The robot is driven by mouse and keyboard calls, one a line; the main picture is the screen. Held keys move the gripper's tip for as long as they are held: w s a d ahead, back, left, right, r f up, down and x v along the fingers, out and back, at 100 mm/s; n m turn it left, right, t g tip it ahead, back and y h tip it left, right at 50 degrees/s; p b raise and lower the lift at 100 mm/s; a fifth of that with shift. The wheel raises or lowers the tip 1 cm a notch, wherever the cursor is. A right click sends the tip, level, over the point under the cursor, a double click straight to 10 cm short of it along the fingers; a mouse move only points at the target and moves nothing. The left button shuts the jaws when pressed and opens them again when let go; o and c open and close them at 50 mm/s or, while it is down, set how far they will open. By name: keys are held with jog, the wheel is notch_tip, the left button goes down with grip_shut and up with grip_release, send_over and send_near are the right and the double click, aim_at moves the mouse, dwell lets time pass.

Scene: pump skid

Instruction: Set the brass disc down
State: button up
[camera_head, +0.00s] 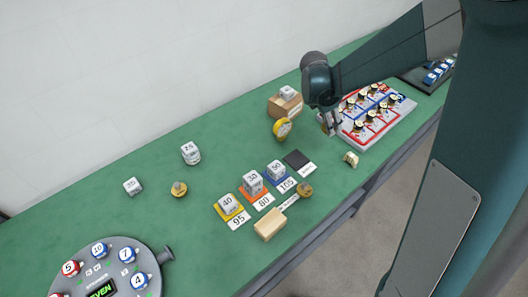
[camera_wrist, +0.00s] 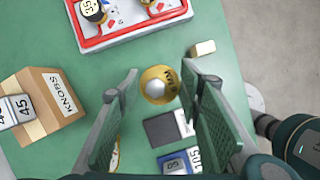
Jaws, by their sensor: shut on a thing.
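The brass disc (camera_wrist: 157,85), with a rounded knob on top and dark lettering on its rim, sits between the fingers of my gripper (camera_wrist: 161,84) in the wrist view. My gripper is shut on it. In the head view my gripper (camera_head: 332,126) points down beside the near-left end of the red-and-blue tray, and only a brassy sliver shows at the fingers. The disc's height above the green table is hard to judge. A dark square pad (camera_head: 297,159) with a white card lies nearer; it also shows in the wrist view (camera_wrist: 161,130).
A wooden KNOBS box (camera_head: 279,108) stands left of my gripper, with a yellow-rimmed round dial (camera_head: 282,128) nearby. The tray (camera_head: 356,140) is close on the right. A small tan block (camera_head: 351,159) lies nearer. Numbered blocks stand on coloured pads.

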jog(key=v, duration=0.4)
jog(key=shift+w+d+r, duration=0.1)
jog(key=shift+w+d, duration=0.1)
jog(key=s+a+n+t, duration=0.1)
jog(key=s+a+n, duration=0.1)
jog(key=a, duration=1.1)
jog(key=s+a+n, duration=0.2)
jog(key=a, duration=1.1)
jog(key=shift+y, duration=0.4)
jog(key=shift+s+a+f, duration=0.1)
jog(key=shift+f, duration=1.2)
jog(key=shift+s+f, duration=0.15)
jog(key=shift+f, duration=1.15)
jog(key=shift+f+b, duration=0.45)
jog(key=shift+f, duration=2.65)
jog(key=shift+f, duration=1.9)
